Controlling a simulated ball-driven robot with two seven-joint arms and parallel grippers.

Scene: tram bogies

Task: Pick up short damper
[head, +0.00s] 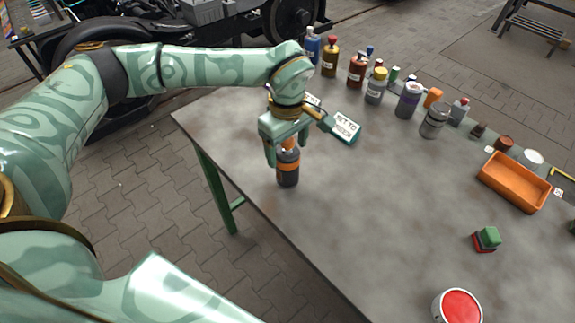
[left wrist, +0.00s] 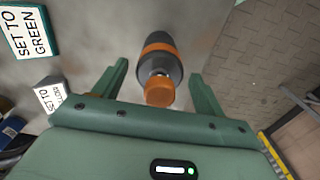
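The short damper (head: 288,166) is a dark grey cylinder with an orange band and an orange top, standing upright on the grey table near its left edge. In the left wrist view the damper (left wrist: 160,62) lies between the two fingers. My left gripper (head: 285,158) is above and around the damper's top, pointing down. Its fingers (left wrist: 158,85) are open, with a gap on each side of the damper. My right gripper is not in view.
A "set to" sign (head: 345,127) stands just right of the gripper. Several bottles (head: 375,85) line the back edge. An orange tray (head: 513,182), a green and red block (head: 486,239) and a red paint tin (head: 457,307) are to the right. The table's middle is clear.

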